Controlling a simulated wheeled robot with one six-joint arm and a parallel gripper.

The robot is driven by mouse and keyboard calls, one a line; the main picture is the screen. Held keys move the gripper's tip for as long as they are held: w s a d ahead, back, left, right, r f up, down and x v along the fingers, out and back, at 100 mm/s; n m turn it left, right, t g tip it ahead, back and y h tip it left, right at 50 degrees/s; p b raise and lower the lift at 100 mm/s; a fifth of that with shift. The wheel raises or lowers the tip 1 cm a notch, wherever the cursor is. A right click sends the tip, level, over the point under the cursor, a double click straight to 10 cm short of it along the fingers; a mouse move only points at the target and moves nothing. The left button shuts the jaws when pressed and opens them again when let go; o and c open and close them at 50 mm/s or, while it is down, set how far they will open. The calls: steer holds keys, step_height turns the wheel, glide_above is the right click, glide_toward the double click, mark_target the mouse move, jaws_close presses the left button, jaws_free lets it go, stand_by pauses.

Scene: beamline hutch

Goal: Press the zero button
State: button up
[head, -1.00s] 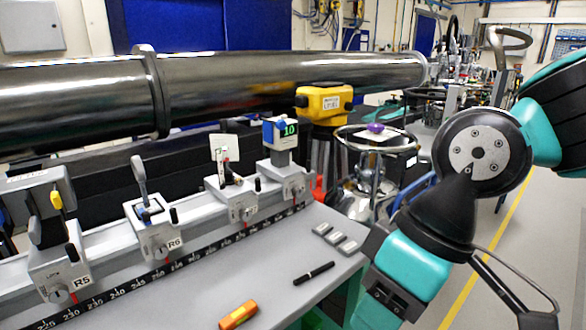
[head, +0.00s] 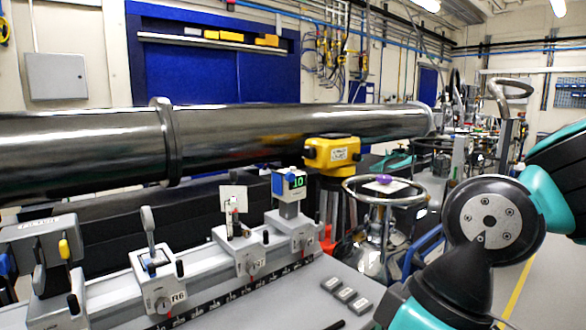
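A small white and blue box with a lit green display reading about 10 (head: 290,184) stands on a grey carrier (head: 293,225) at the right end of the bench rail. I cannot make out a button marked zero on it. My arm comes in from the right and runs down out of the bottom of the head view. My gripper is outside the picture, so its place relative to the display box does not show.
More carriers with posts stand along the rail (head: 205,275), one labelled R6 (head: 165,288). A long dark tube (head: 300,130) runs behind. A yellow instrument (head: 332,155) stands behind the display box.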

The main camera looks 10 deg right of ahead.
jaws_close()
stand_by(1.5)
